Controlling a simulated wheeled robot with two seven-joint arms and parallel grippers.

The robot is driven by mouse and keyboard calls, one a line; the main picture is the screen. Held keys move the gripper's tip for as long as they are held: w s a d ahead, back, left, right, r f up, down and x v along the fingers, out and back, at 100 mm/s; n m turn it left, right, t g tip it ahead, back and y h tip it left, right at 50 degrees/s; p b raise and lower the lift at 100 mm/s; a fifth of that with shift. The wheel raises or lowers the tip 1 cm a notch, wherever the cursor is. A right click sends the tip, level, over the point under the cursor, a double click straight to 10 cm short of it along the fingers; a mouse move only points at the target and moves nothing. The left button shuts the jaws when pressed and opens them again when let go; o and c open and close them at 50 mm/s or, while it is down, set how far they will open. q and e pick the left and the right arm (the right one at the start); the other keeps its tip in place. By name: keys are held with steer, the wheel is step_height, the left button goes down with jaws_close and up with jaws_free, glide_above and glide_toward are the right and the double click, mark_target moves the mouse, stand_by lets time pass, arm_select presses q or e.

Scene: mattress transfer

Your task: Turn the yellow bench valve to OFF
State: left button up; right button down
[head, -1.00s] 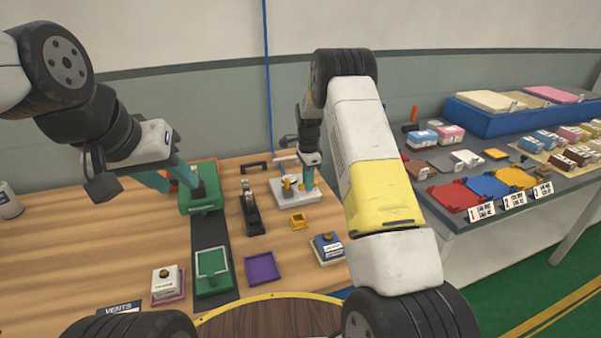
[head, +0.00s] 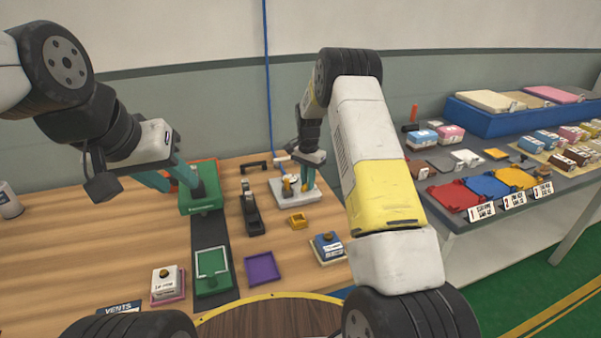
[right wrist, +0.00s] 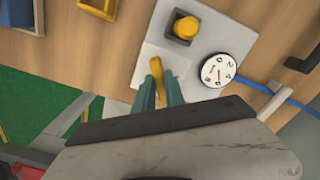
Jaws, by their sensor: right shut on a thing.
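The yellow valve handle (right wrist: 157,72) stands on a light grey plate (right wrist: 150,55) on the wooden bench. My right gripper (right wrist: 158,88) is shut on the handle, with one teal finger on each side of it. In the head view this gripper (head: 299,186) points down over the plate (head: 305,197), and its fingers partly hide the handle. A round white gauge (right wrist: 220,70) and a yellow knob on a dark base (right wrist: 185,27) are on the same plate. No OFF mark is readable. My left gripper (head: 180,187) is open by a green box.
The green box (head: 200,208) stands left of a black stand (head: 250,210). A small yellow tray (head: 298,220), a purple tray (head: 262,268) and a blue-and-white block (head: 328,248) lie nearer me. A grey table (head: 450,215) with coloured trays stands right.

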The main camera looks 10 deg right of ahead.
steer(key=n, duration=0.5)
steer(key=shift+r+n, duration=0.1)
steer(key=shift+n, duration=0.2)
steer(key=n, duration=0.5)
steer(key=shift+n, duration=0.4)
steer(key=c, duration=1.4)
jaws_free()
steer(key=shift+r, duration=3.9)
